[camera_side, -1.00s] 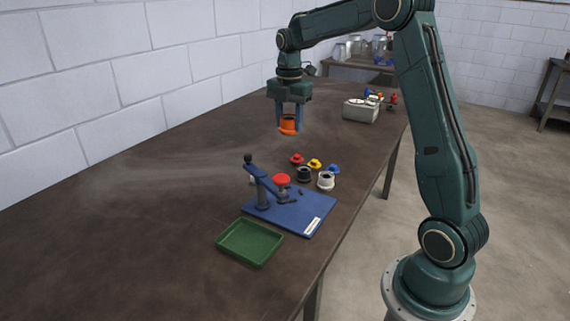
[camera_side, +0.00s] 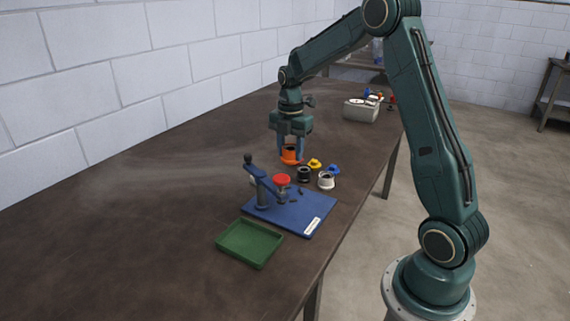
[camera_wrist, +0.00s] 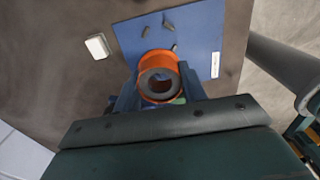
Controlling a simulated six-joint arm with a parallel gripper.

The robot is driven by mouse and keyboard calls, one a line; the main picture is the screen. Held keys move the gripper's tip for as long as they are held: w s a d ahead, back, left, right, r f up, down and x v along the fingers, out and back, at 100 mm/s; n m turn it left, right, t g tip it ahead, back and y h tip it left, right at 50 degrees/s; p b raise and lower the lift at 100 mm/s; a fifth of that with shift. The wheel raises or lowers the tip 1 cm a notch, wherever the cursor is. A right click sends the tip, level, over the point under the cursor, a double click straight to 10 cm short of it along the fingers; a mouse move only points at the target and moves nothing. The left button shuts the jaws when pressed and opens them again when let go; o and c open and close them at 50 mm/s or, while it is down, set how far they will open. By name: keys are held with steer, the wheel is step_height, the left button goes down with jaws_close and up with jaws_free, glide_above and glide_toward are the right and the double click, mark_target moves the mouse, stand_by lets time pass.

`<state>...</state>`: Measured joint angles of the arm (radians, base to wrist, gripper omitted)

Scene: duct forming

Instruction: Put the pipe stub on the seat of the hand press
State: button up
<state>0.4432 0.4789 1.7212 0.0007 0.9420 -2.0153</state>
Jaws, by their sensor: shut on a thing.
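My gripper (camera_side: 291,147) is shut on an orange pipe stub (camera_side: 290,157) with a dark open top, upright and above the table behind the hand press. In the wrist view the stub (camera_wrist: 159,63) sits between the fingers (camera_wrist: 160,93), with its grey ring-shaped end facing the camera. The seat is not clearly visible.
A black stub (camera_side: 304,174), a white stub (camera_side: 326,180) and yellow (camera_side: 314,163) and blue (camera_side: 334,169) pieces stand behind the press. A green tray (camera_side: 249,243) lies in front. A white block (camera_wrist: 97,46) is beside the plate. The table's left side is clear.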

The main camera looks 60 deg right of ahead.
steer(key=shift+f, duration=5.85)
steer(key=shift+f, duration=0.1)
steer(key=o, duration=1)
step_height(320, 180, up, 11)
steer(key=shift+r, duration=0.65)
